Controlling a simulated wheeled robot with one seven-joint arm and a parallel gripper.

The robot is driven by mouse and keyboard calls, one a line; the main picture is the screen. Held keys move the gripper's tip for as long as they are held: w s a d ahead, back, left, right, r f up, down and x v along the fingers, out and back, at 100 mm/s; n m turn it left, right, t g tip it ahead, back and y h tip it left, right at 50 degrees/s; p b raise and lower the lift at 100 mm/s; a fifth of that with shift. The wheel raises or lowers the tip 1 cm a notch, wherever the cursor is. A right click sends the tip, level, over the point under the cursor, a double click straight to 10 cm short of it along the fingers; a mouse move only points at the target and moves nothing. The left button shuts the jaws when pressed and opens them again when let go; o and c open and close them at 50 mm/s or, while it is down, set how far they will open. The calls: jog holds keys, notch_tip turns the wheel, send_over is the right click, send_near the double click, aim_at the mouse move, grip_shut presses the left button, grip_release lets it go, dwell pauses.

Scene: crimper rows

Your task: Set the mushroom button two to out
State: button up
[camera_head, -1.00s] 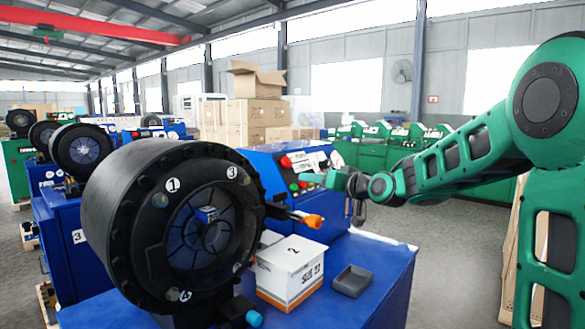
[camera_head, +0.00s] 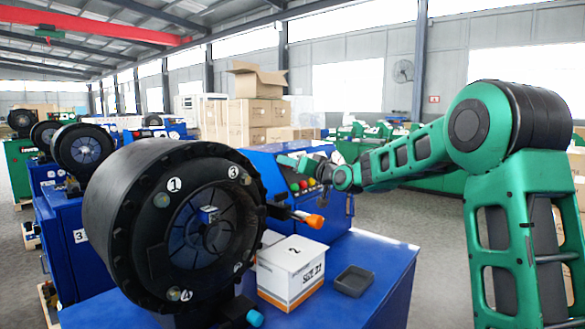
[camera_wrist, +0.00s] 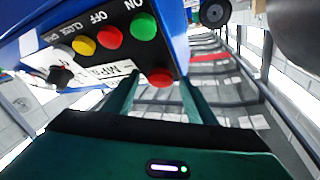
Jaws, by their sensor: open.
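The red mushroom button (camera_wrist: 160,77) is at the edge of the black control panel (camera_wrist: 115,60) in the wrist view, beside a white label. My gripper (camera_wrist: 160,88) is open. Its two green fingers appear on either side of the red button. I cannot tell whether they touch it, or whether the button is in or out. In the head view my gripper (camera_head: 290,160) is over the upper left of the blue machine's panel and hides the mushroom button there.
The panel also has a green button (camera_wrist: 144,26), a smaller red button (camera_wrist: 111,37), a yellow button (camera_wrist: 85,45) and a black knob (camera_wrist: 60,75). In front stand the large black crimper head (camera_head: 130,220), a white box (camera_head: 292,270) and a grey tray (camera_head: 353,280).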

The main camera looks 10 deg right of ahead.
jog(key=shift+w, duration=0.2)
grip_shut()
jog(key=shift+s+d+r, duration=0.3)
jog(key=shift+s+d, duration=0.05)
jog(key=shift+s, duration=0.05)
grip_release()
jog(key=v, duration=1)
jog(key=shift+s, duration=0.35)
